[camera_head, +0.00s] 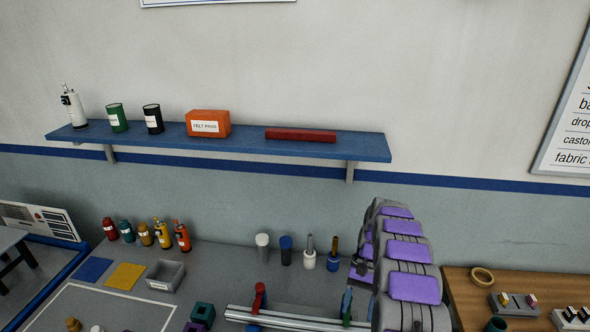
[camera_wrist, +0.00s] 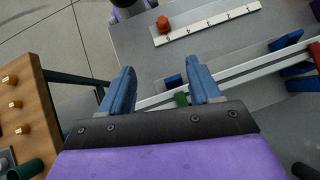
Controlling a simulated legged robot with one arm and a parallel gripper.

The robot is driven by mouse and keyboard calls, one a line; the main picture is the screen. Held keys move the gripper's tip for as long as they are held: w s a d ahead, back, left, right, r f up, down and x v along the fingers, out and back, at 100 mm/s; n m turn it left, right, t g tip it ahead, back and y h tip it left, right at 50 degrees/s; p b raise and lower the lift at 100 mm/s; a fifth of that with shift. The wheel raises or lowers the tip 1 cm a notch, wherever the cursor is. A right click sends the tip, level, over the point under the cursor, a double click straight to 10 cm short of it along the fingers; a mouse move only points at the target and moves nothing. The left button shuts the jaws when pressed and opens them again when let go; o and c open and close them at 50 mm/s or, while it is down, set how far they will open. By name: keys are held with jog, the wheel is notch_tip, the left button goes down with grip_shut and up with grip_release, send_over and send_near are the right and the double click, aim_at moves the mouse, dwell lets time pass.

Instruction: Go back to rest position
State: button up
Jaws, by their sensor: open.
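My gripper (camera_wrist: 162,84) is open in the wrist view, its two blue fingers wide apart with nothing between them. It hangs over the edge of the grey bench (camera_wrist: 150,45), near a pale metal rail (camera_wrist: 240,74). A small green part (camera_wrist: 181,99) and a blue part (camera_wrist: 174,80) show beside the right finger. In the head view my purple and grey arm reaches over the bench's right end and hides part of it. The fingers cannot be made out clearly there.
A blue shelf (camera_head: 255,142) runs along the wall above the bench. Several bottles (camera_head: 163,234) and a grey tray (camera_head: 165,275) stand on the bench's left. A wooden table (camera_head: 462,299) is at right.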

jog(key=s+a+r+n+t+h+b, duration=0.2)
jog(key=s+a+r+t+b, duration=0.15)
jog(key=s+r, duration=1.1)
jog(key=s+n+t+h+b, duration=0.1)
jog(key=s+n+t+b, duration=0.1)
jog(key=s, duration=2)
jog(key=shift+s+a+r, duration=0.25)
jog(key=shift+a+r, duration=0.05)
jog(key=shift+r, duration=0.05)
